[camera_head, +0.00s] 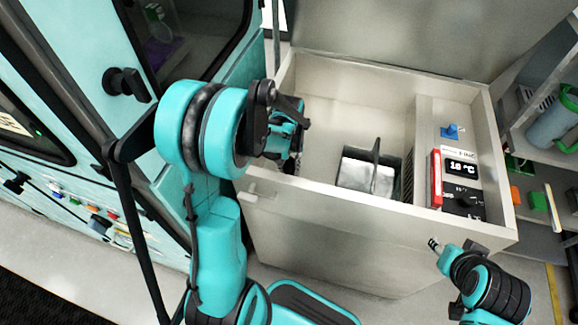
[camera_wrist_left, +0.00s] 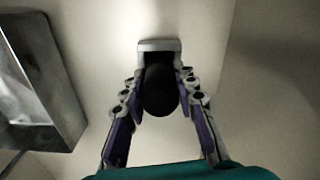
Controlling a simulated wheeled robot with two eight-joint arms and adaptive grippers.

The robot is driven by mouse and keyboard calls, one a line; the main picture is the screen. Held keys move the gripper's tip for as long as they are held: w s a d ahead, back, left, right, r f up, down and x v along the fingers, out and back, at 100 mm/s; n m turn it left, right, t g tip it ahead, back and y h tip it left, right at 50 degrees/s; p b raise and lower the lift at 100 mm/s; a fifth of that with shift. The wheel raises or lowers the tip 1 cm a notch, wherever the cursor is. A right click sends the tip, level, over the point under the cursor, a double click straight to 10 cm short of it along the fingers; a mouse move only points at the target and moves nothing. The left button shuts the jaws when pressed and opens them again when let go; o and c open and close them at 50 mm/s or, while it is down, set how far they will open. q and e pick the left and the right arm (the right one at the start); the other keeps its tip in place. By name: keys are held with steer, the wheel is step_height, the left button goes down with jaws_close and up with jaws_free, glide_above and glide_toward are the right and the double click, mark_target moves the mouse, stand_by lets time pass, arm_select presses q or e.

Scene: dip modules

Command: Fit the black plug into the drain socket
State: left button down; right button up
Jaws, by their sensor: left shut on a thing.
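My left gripper (camera_head: 297,140) reaches over the near-left wall into the open light-grey tank. In the left wrist view its two fingers are shut on the black plug (camera_wrist_left: 160,92), a dark rounded piece. A light-grey fitting (camera_wrist_left: 159,45) shows just beyond the plug, partly covered by it; it may be the drain socket. I cannot tell whether the plug touches it or is in it. In the head view the plug and socket are hidden by my arm and gripper. My right gripper (camera_head: 436,245) is outside the tank's front right; its finger opening is unclear.
A metal container (camera_head: 357,176) with an upright dark divider stands in the tank; it also shows in the left wrist view (camera_wrist_left: 62,128). A control panel with a display (camera_head: 461,168), a blue knob (camera_head: 450,131) and a red piece (camera_head: 436,178) lies right. The raised lid (camera_head: 400,32) stands behind.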

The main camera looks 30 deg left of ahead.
arm_select(q)
steer(key=shift+f, duration=0.15)
steer(key=c, duration=1.2)
jaws_free()
